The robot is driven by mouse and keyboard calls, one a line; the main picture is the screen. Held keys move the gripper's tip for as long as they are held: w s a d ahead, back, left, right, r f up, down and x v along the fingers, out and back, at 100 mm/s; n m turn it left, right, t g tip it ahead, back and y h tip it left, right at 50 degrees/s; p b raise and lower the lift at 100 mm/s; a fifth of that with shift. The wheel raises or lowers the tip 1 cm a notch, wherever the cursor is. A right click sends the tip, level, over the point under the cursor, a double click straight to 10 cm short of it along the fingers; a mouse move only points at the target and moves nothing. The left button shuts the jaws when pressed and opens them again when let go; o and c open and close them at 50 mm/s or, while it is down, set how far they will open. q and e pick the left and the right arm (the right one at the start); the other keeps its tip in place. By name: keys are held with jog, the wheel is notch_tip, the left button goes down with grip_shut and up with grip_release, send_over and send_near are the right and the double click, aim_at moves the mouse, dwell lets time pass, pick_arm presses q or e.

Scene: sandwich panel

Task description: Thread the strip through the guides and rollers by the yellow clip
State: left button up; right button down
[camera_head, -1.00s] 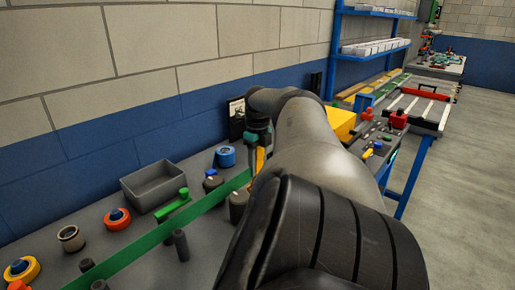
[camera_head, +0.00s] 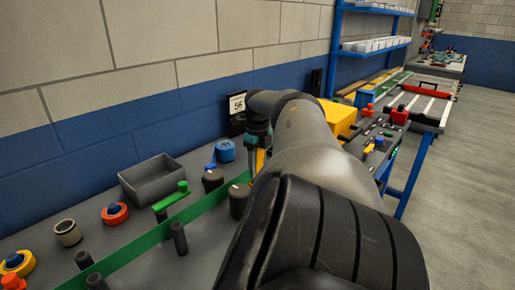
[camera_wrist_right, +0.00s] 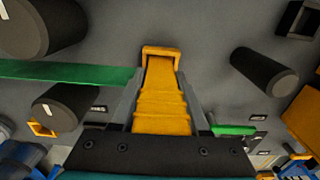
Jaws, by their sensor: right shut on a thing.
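The green strip (camera_head: 143,243) runs in the head view from the lower left past the dark guide posts (camera_head: 179,238) and dark rollers (camera_head: 238,200) toward my right gripper (camera_head: 258,158). In the right wrist view my right gripper (camera_wrist_right: 164,118) is shut on the yellow clip (camera_wrist_right: 162,95). The strip (camera_wrist_right: 70,74) reaches the clip from the left, passing beside a dark roller (camera_wrist_right: 60,105). Another dark roller (camera_wrist_right: 264,72) stands to the right, apart from the clip. My right arm hides much of the bench in the head view. My left gripper is not seen.
A grey bin (camera_head: 152,180) stands near the wall. A green lever (camera_head: 170,197), a blue-topped part (camera_head: 225,151) and orange and yellow rings (camera_head: 115,213) lie on the bench. A yellow box (camera_head: 339,118) is beyond my right arm. A small display (camera_head: 237,113) stands by the wall.

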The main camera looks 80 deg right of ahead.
aim_at(257, 154)
jog(key=shift+c, duration=1.6)
grip_release()
notch_tip(257, 154, up, 4)
jog(key=p, duration=0.3)
jog(key=shift+r+p, duration=0.25)
jog(key=shift+p, duration=0.1)
notch_tip(257, 154, up, 3)
jog(key=p, duration=0.2)
jog(key=shift+r+p, duration=0.15)
jog(key=shift+p, duration=0.25)
jog(key=shift+r+p, duration=0.55)
jog(key=shift+r, duration=0.15)
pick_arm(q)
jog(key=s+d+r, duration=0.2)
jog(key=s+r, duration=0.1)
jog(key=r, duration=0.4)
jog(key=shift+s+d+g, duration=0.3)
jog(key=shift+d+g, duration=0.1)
